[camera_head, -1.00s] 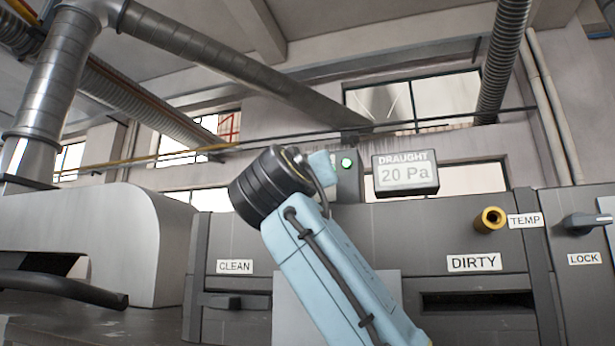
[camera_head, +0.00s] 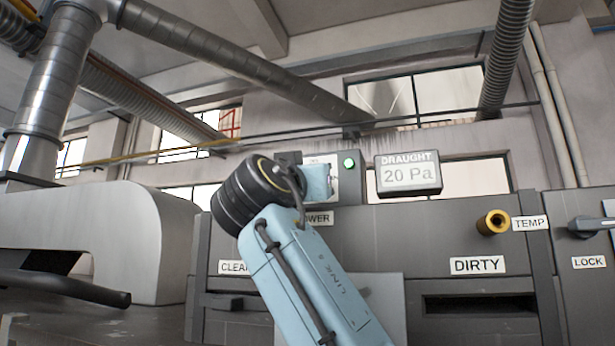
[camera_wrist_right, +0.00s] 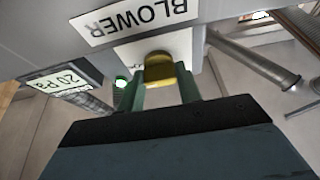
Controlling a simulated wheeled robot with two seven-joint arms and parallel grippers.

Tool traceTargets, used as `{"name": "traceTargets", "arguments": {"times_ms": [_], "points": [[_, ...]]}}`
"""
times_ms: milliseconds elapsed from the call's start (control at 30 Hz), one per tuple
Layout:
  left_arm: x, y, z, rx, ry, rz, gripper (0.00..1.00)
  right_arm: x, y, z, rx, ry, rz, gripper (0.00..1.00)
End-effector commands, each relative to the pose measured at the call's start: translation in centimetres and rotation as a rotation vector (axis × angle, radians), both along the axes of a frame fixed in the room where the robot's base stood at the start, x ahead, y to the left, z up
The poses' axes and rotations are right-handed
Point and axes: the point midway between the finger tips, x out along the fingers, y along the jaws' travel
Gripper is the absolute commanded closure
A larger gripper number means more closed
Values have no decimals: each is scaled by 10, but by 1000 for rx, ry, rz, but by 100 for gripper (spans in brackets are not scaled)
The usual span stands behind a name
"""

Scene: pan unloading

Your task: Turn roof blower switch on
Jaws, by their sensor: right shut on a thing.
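The blower switch is a yellow handle (camera_wrist_right: 158,70) in front of a white plate, beside the upside-down BLOWER label (camera_wrist_right: 135,18) in the right wrist view. My right gripper (camera_wrist_right: 160,82) has its two greenish fingers on either side of this handle and is shut on it. In the head view my light blue right arm (camera_head: 305,275) reaches up to the grey switch box (camera_head: 351,190), and its wrist hides the handle. A green lamp (camera_head: 349,162) glows on that box; it also shows in the wrist view (camera_wrist_right: 121,83). My left gripper is not in view.
The DRAUGHT display (camera_head: 408,173) reads 20 Pa, just right of the switch box. Below are the DIRTY slot (camera_head: 478,304), a brass TEMP knob (camera_head: 492,222) and a LOCK handle (camera_head: 592,226). A grey rounded housing (camera_head: 120,240) stands at left.

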Motion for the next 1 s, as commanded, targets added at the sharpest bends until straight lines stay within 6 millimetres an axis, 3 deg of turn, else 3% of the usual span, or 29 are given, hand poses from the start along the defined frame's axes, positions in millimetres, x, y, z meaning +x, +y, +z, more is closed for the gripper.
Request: {"name": "traceTargets", "arguments": {"times_ms": [67, 100, 233, 633, 767, 1000], "points": [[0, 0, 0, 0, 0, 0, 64, 0, 0, 0, 2, -2, 2, 88], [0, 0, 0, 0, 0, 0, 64, 0, 0, 0, 2, -2, 2, 62], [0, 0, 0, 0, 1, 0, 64, 0, 0, 0, 1, -2, 1, 45], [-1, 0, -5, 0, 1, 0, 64, -7, 3, -4, 0, -2, 1, 44], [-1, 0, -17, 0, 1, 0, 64, -25, 9, -14, 1, -3, 4, 44], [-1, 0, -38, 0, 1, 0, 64, -74, 24, -35, -2, -6, 2, 44]]}}
